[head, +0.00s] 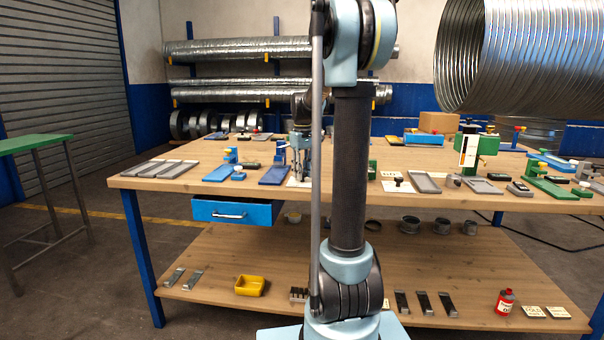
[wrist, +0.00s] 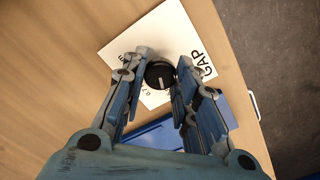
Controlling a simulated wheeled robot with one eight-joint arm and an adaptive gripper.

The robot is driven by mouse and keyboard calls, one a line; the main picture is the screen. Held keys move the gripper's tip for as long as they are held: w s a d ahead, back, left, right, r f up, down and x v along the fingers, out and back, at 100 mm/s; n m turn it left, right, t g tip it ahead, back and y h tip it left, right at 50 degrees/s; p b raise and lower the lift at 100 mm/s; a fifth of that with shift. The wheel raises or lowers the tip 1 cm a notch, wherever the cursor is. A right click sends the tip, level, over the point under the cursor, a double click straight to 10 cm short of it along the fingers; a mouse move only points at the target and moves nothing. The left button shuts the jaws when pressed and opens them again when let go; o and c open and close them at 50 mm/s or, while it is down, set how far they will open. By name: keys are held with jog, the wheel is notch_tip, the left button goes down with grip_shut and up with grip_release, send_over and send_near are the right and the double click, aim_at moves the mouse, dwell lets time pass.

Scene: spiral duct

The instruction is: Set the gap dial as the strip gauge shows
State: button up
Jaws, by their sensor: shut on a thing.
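The gap dial is a round black knob (wrist: 160,74) with a pale pointer line, on a white card (wrist: 150,30) lettered GAP. Some small figures at the card's edge are partly hidden and hard to read. My gripper (wrist: 162,63) has one finger on each side of the knob and is shut on it. In the head view my gripper (head: 300,170) is down at the bench top, over the card (head: 297,183); the knob cannot be made out there. A green stand with a white upright panel (head: 468,151) may be the strip gauge; its marks are too small to read.
A blue plate (head: 273,175) lies just left of the card, with a blue clamp piece (head: 232,158) further left. Grey trays (head: 425,182) and a black-knobbed card (head: 398,186) lie to the right. A blue drawer (head: 235,211) hangs under the bench.

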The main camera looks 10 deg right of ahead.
jog(key=m, duration=0.5)
jog(key=shift+d, duration=0.1)
jog(key=m, duration=0.4)
jog(key=shift+w+m, duration=0.1)
jog(key=shift+m, duration=0.3)
jog(key=m, duration=0.5)
jog(key=shift+m, duration=2.3)
jog(key=o, duration=1.1)
jog(key=shift+r, duration=0.1)
